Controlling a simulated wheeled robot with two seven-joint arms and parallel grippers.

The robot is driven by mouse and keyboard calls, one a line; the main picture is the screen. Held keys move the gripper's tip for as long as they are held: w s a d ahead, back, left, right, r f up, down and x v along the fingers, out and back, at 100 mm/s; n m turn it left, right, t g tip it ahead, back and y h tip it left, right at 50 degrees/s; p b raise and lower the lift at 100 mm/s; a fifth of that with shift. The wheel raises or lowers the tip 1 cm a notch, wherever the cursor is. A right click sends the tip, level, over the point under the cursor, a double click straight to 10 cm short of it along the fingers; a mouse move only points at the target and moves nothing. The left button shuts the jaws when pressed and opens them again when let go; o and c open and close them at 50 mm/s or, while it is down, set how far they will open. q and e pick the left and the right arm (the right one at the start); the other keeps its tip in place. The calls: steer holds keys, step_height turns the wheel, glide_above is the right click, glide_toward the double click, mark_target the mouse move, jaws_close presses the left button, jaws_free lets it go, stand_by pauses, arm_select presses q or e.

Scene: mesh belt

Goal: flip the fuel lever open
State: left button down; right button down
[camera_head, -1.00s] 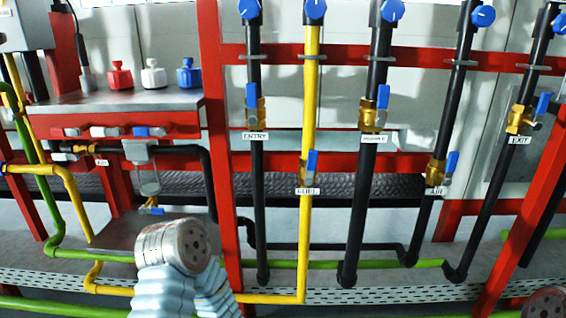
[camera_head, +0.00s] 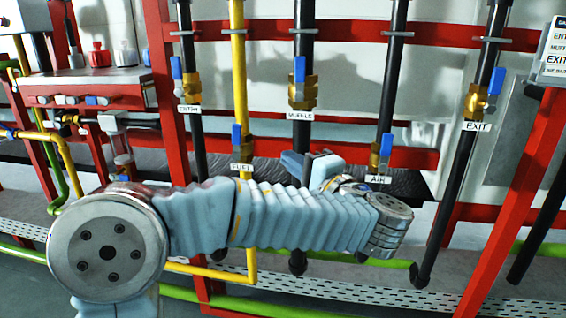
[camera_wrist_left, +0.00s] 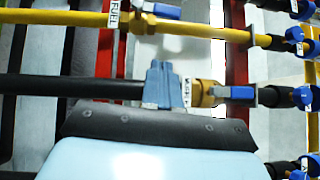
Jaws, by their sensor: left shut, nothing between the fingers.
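The fuel valve is a brass fitting on the yellow pipe (camera_head: 239,65), with a blue lever (camera_head: 237,136) standing upright along the pipe. A white FUEL label (camera_head: 242,167) sits just below it. In the left wrist view the fuel lever (camera_wrist_left: 160,11) lies at the top edge, beside the pipe. My left gripper (camera_head: 290,160) is shut and empty, to the right of the fuel valve and below the MUFFLE label. In the left wrist view its closed fingertips (camera_wrist_left: 160,68) lie over the black muffle pipe, apart from the fuel lever. My right gripper is not in view.
The muffle valve (camera_head: 303,90) is just above my left gripper. The air valve (camera_head: 381,152) and the exit valve (camera_head: 478,100) stand further right, and the entry valve (camera_head: 187,85) left. A red crossbar (camera_head: 400,157) runs behind the pipes.

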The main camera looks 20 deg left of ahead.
mark_target(241, 137)
arm_select(q)
steer(key=shift+s+a+p+x, duration=0.15)
steer(key=shift+s+a+x, duration=0.2)
steer(key=shift+x, duration=1.5)
steer(key=shift+s+a+p+x, duration=0.15)
steer(key=shift+s+x, duration=0.25)
steer(key=shift+x, duration=1.4)
steer(key=shift+s+a+p+x, duration=0.2)
steer(key=shift+s+x, duration=0.2)
steer(key=shift+x, duration=1.45)
steer(key=shift+s+a+r+n+h+b, duration=0.15)
steer(key=shift+a+n+h+b, duration=0.3)
steer(key=shift+a, duration=0.1)
steer(key=shift+a+r, duration=0.1)
steer(key=shift+a, duration=0.05)
